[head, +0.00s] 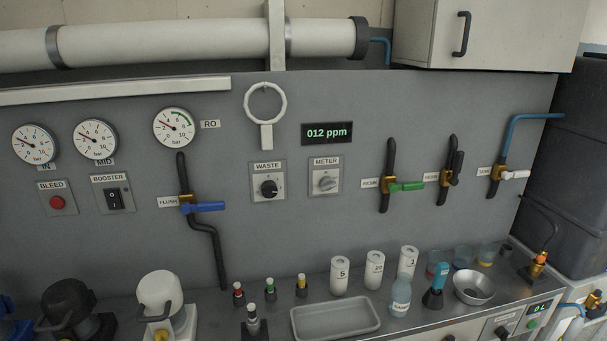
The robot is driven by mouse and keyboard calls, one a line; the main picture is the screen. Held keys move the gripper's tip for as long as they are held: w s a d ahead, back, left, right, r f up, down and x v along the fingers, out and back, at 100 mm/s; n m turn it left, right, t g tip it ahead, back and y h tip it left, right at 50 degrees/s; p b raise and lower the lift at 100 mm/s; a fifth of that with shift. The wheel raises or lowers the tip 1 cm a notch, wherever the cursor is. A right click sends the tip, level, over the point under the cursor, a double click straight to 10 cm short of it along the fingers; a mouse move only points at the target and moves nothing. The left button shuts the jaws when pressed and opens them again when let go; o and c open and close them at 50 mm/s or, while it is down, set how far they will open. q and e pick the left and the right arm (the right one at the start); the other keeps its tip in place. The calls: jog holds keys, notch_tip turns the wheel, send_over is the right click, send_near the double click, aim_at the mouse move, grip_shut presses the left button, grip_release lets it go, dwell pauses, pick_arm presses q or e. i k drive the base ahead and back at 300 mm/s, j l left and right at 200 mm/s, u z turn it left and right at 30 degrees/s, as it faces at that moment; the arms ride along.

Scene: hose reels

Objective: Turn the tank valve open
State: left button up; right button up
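The tank valve (496,177) is on the grey panel at the right, beside a small label that appears to read TANK. It has a brass body and a white lever (515,174). The lever points right, roughly horizontal, across the line of its upright pipe. A blue tube (515,128) rises from the valve and bends right toward a dark grey tank (562,160). Neither of my grippers is in the head view, and nothing touches the lever.
Left of it are a valve with a black upright lever (457,163), a green-lever valve (406,187) and a blue-lever valve (208,207). Below, the bench holds white canisters (340,276), a bottle (400,297), a metal bowl (474,287) and a grey tray (335,335). Space before the tank valve is clear.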

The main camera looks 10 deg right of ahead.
aim_at(506, 176)
jog(key=z, duration=1.5)
